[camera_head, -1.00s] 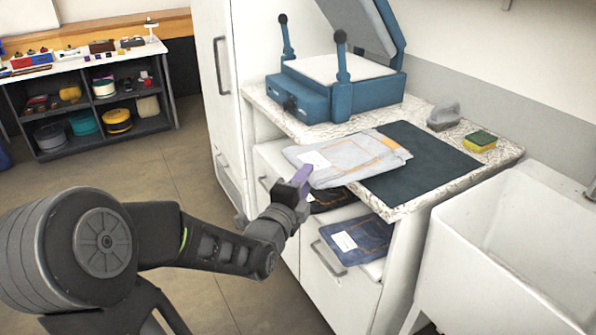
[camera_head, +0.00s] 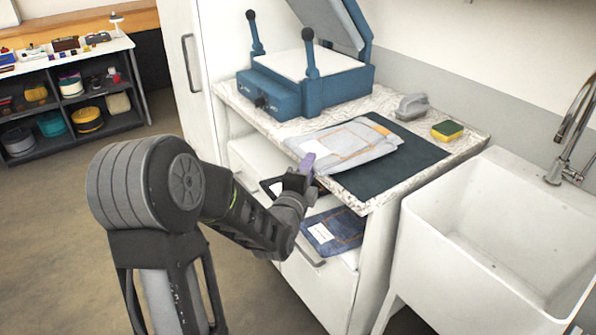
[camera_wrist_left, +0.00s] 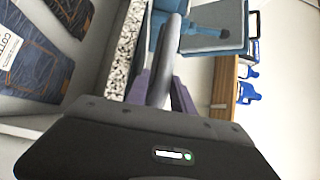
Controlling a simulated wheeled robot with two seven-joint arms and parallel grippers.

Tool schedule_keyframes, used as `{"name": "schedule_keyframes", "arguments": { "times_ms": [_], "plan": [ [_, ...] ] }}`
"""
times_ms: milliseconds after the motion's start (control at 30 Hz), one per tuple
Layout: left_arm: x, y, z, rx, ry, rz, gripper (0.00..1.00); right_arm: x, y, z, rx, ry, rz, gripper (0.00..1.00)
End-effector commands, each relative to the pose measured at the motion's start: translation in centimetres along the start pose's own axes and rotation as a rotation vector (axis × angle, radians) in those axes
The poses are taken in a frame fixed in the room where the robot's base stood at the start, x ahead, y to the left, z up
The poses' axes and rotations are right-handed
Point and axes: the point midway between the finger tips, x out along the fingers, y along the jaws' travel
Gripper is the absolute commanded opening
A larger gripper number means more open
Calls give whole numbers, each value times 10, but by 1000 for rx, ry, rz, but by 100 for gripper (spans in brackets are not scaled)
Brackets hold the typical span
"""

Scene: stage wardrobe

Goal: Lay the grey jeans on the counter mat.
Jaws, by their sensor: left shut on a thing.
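The folded grey jeans (camera_head: 350,145) have orange stitching and lie flat over the counter's front part and much of the dark counter mat (camera_head: 395,172). Their near-left edge reaches the counter's front edge. I cannot tell whether they touch the mat or hover just above it. My left gripper (camera_head: 307,166), with purple fingers, is shut on that near-left edge. In the left wrist view the jeans (camera_wrist_left: 168,55) show edge-on as a thin grey strip between the fingers. The mat's right and near parts are bare. My right gripper is not in view.
A blue heat press (camera_head: 310,90) stands open behind the jeans. An iron-shaped grey tool (camera_head: 412,106) and a yellow-green sponge (camera_head: 447,130) sit beyond the mat. Blue jeans (camera_head: 336,231) lie in an open drawer below. A white sink (camera_head: 490,235) is on the right.

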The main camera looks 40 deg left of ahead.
Motion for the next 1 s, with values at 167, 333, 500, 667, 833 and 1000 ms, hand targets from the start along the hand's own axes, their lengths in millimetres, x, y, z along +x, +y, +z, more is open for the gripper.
{"name": "schedule_keyframes", "arguments": {
  "times_ms": [167, 333, 500, 667, 833, 1000],
  "plan": [
    [9, 12, -7, -1, -1, -3, 0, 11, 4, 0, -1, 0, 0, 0],
    [9, 21, -7, -1, -1, -4, 0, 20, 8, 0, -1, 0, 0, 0],
    [9, 24, -6, -1, -1, -4, 0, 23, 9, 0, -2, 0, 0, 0],
    [9, 24, -6, -1, -1, -4, 0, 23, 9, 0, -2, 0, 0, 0],
    [9, 24, -6, -1, -1, -4, 0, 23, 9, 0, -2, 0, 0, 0],
    [8, 25, -6, -1, -1, -3, 0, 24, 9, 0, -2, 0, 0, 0]
  ]
}}
